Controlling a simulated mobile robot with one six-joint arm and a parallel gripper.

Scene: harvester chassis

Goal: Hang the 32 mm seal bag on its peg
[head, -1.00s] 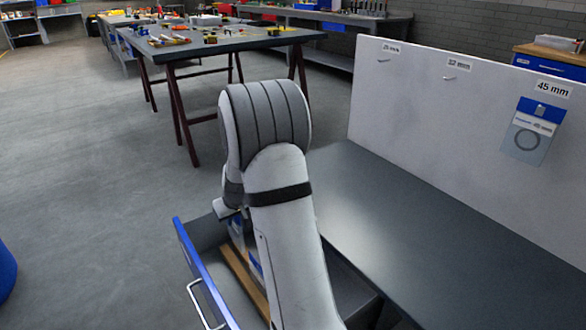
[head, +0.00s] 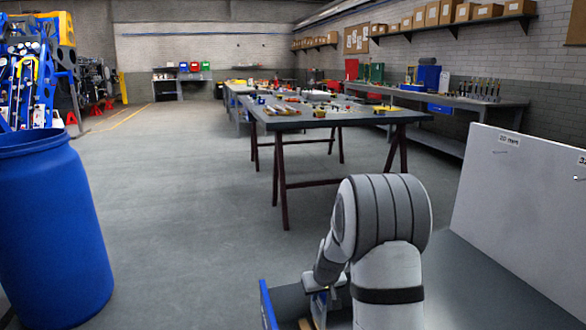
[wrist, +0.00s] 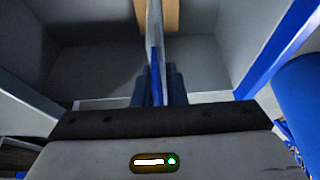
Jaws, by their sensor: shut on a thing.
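In the wrist view my gripper (wrist: 160,92) is shut on a thin blue and pale bag (wrist: 154,50), seen edge-on between the dark fingers. Its size label cannot be read. The gripper is over or in the open drawer (wrist: 95,65), whose grey inside shows around it. In the head view the gripper (head: 320,296) is low at the drawer, partly hidden. The white peg board (head: 520,205) stands at the right. The label beginning "32" (head: 581,160) is cut by the picture's edge, with a small peg (head: 577,178) below it and no bag visible there.
The drawer's blue front (head: 267,306) is at the bottom of the head view. A grey bench top (head: 480,275) lies before the board. A blue barrel (head: 52,225) stands at the left. A cluttered table (head: 325,115) is further back, with open floor between.

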